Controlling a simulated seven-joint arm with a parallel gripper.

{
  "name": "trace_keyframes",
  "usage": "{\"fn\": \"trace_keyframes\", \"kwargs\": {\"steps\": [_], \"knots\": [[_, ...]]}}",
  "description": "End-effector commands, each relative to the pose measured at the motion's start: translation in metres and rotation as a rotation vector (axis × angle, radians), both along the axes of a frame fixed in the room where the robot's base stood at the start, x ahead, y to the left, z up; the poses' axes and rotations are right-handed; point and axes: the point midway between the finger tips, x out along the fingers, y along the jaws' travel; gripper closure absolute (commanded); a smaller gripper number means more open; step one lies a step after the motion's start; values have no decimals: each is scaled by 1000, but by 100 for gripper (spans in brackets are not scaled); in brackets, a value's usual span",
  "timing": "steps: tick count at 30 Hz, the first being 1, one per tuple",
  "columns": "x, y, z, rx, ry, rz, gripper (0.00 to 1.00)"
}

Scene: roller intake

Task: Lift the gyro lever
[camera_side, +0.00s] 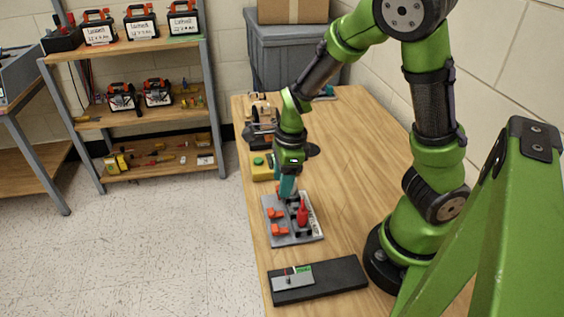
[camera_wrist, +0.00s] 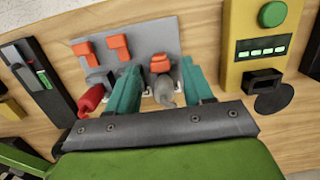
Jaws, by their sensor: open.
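A grey lever panel (camera_side: 311,233) lies on the table below my gripper (camera_side: 287,192). It also shows in the wrist view (camera_wrist: 146,30). A lever with a red handle (camera_side: 302,213) stands on it; in the wrist view this red handle (camera_wrist: 90,99) is outside my left finger. A grey-handled lever (camera_wrist: 165,90) by an orange block (camera_wrist: 160,63) shows between the teal fingers of my open gripper (camera_wrist: 159,72). I see no clear contact. Lever labels cannot be read, so I cannot tell which is the gyro lever.
Two more orange blocks (camera_wrist: 118,46) sit on the panel. A yellow box with a green button (camera_wrist: 272,14) stands beside it. A black plate with a small grey device (camera_side: 340,277) lies nearer the front edge. Bare table (camera_side: 365,150) is on the right.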

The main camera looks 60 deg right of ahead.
Motion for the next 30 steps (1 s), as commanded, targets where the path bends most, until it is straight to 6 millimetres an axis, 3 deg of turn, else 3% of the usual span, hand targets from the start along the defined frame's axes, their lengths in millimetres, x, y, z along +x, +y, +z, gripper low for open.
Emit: {"fn": "trace_keyframes", "kwargs": {"steps": [30], "knots": [[-13, -15, 148, 0, -3, -5, 49]]}}
